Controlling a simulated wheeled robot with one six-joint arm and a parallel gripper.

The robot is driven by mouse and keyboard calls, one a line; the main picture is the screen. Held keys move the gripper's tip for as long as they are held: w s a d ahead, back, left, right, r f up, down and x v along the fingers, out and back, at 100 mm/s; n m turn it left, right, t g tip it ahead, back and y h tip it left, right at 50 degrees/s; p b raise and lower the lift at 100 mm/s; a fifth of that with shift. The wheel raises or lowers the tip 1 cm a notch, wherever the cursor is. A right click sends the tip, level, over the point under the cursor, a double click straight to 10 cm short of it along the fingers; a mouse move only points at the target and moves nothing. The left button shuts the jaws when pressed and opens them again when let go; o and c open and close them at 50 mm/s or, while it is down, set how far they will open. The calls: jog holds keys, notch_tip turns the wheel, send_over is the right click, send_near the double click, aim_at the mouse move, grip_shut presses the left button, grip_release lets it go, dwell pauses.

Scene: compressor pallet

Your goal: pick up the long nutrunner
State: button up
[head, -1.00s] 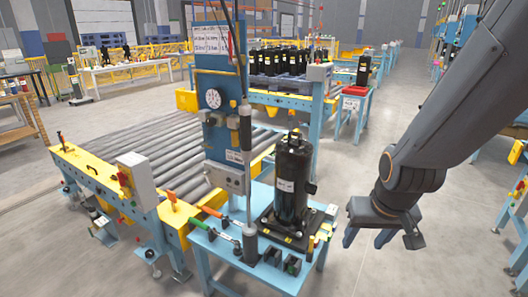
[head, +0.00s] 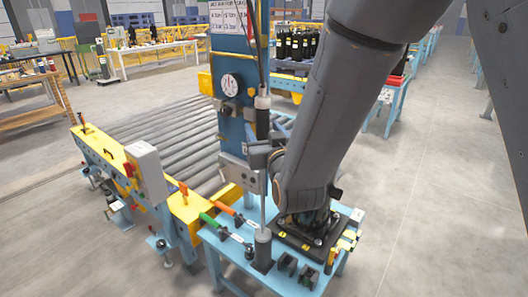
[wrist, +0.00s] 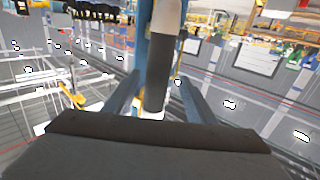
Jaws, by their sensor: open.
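The long nutrunner (head: 262,122) stands upright in front of the blue column, with a dark grip section, a thin shaft and its lower end at a holder on the light-blue table. In the wrist view its dark grip (wrist: 157,88) and pale upper part show between the two light-blue fingers. My gripper (head: 270,148) is at the nutrunner's height, beside it. In the wrist view, my gripper (wrist: 163,98) is open with the fingers on either side of the tool. Contact with it cannot be told. My arm hides most of the compressor.
The light-blue table (head: 232,258) carries a green-handled tool (head: 212,222), an orange-handled tool (head: 226,209) and small black blocks. The blue column (head: 230,130) with a gauge stands close behind the nutrunner. A roller conveyor (head: 165,130) is at left. Floor at right is open.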

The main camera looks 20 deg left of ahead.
jog(key=shift+f+p+x, duration=0.15)
jog(key=shift+p+x, duration=0.55)
jog(key=shift+x, duration=0.95)
jog(key=shift+f+p+x, duration=0.15)
jog(key=shift+p+x, duration=0.55)
jog(key=shift+x, duration=0.95)
jog(key=shift+d, duration=0.2)
jog(key=shift+c, duration=0.5)
grip_shut()
jog(key=shift+w+r, duration=0.1)
jog(key=shift+r, duration=0.05)
